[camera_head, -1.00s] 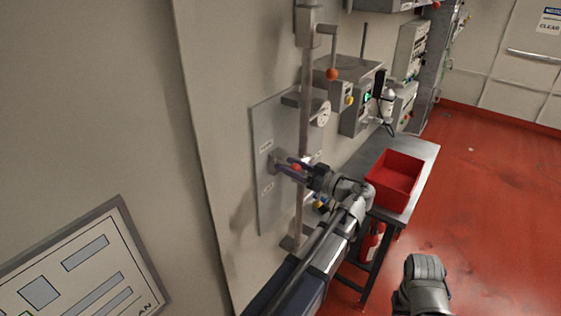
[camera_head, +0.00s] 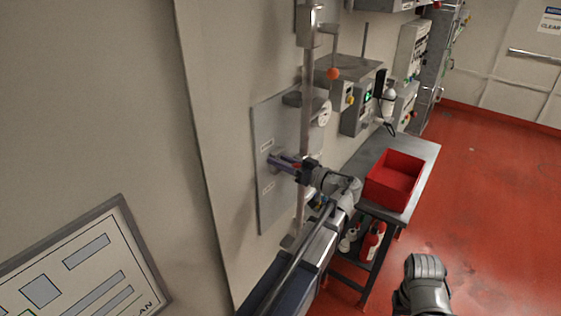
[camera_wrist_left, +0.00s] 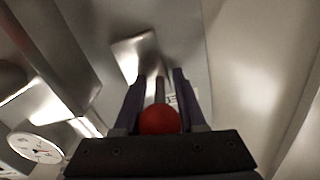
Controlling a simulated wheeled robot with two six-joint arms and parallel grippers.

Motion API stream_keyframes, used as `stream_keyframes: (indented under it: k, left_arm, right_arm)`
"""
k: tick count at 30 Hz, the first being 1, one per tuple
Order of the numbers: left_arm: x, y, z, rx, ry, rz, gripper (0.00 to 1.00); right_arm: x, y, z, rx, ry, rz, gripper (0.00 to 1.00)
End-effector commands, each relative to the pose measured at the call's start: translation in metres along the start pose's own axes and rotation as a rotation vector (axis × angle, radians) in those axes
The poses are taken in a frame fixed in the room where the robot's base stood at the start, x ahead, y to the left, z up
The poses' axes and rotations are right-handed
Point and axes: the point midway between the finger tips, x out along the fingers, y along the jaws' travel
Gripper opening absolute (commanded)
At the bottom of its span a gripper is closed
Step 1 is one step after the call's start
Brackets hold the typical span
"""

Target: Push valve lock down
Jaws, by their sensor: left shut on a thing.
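The valve lock shows in the left wrist view as a small metal lever (camera_wrist_left: 160,90) with a red ball knob (camera_wrist_left: 158,120). It points out from a grey wall plate (camera_head: 262,205) beside a vertical pipe (camera_head: 307,80). My left gripper (camera_head: 277,162) is at the plate, with its dark fingers on both sides of the lever. It is shut on the lever, and the knob sits between the finger bases. In the head view the fingers hide most of the lever. My right gripper cannot be made out; only a grey part of my right arm shows at the bottom.
A round gauge (camera_head: 324,113) and an orange-red knob (camera_head: 333,74) on a handle are above the gripper. A red bin (camera_head: 393,178) stands on a metal table (camera_head: 425,152) to the right. Bottles stand under the table. The red floor is open.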

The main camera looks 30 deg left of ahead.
Motion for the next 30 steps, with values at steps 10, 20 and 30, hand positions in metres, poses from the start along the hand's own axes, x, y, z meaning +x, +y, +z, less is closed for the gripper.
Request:
stream_keyframes:
  k: [10,20,30]
  left_arm:
    - [-0.0002,0.0000,0.0000,0.000,0.000,0.000,0.00]
    - [-0.0002,-0.0001,0.0000,0.000,0.000,0.000,0.00]
    - [-0.0002,0.0000,0.0000,0.000,0.000,0.000,0.00]
  right_arm:
    - [0.0000,0.0000,0.0000,0.000,0.000,0.000,0.43]
    - [0.0000,0.0000,0.0000,0.000,0.000,0.000,0.43]
    - [0.0000,0.0000,0.0000,0.000,0.000,0.000,0.43]
